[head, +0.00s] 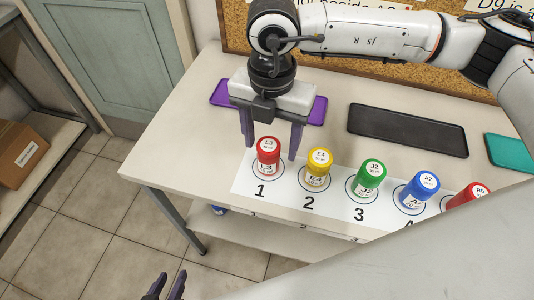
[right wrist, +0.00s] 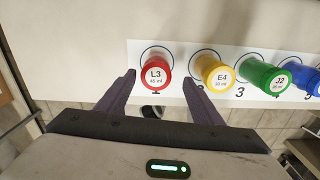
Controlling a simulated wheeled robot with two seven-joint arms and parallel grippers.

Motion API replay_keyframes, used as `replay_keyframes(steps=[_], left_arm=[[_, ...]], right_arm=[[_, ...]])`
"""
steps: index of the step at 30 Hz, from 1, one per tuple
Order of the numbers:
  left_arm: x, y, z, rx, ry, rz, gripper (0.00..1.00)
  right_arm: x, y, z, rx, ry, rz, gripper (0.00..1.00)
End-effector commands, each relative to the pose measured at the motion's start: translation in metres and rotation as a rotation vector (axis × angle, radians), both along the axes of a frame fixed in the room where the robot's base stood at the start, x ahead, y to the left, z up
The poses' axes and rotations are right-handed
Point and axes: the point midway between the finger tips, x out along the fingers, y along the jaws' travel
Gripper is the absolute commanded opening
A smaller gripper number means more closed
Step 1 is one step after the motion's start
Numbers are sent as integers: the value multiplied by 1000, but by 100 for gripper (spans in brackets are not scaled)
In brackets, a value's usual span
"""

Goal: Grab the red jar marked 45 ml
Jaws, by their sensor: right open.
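The red jar (head: 268,158) stands upright on spot 1 of the white numbered strip. In the right wrist view the red jar (right wrist: 155,76) has a white lid label reading L3, with 45 ml in small print. My right gripper (head: 270,149) is open above the table, with one finger on each side of the red jar. In the right wrist view the fingertips of my right gripper (right wrist: 159,77) flank the jar with gaps on both sides. My left gripper (head: 169,286) shows only its fingertips at the bottom edge, apart and empty.
A yellow jar (head: 318,168) marked E4 stands close to the right finger. A green jar (head: 369,178), a blue jar (head: 418,192) and another red jar (head: 466,197) follow rightward. Behind lie a purple tray (head: 317,111), a black tray (head: 407,131) and a teal tray (head: 512,154).

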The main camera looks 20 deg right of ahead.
Motion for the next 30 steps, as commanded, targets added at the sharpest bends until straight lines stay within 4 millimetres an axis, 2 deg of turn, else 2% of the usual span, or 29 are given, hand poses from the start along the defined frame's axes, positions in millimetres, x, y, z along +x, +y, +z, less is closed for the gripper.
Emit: replay_keyframes(steps=[8, 16, 25, 26, 30], left_arm=[[-2, 0, 3, -1, 4, 0, 31], [-2, 0, 9, 0, 4, -1, 31], [-2, 0, 9, 0, 4, -1, 31], [-2, 0, 9, 0, 4, -1, 31], [-2, 0, 10, 0, 4, -1, 31]], right_arm=[[2, 1, -24, 2, 2, 1, 60], [6, 3, -62, 4, 3, 2, 60], [6, 3, -69, 5, 1, 3, 60], [6, 3, -69, 5, 1, 3, 57], [6, 3, -68, 5, 1, 3, 33]])
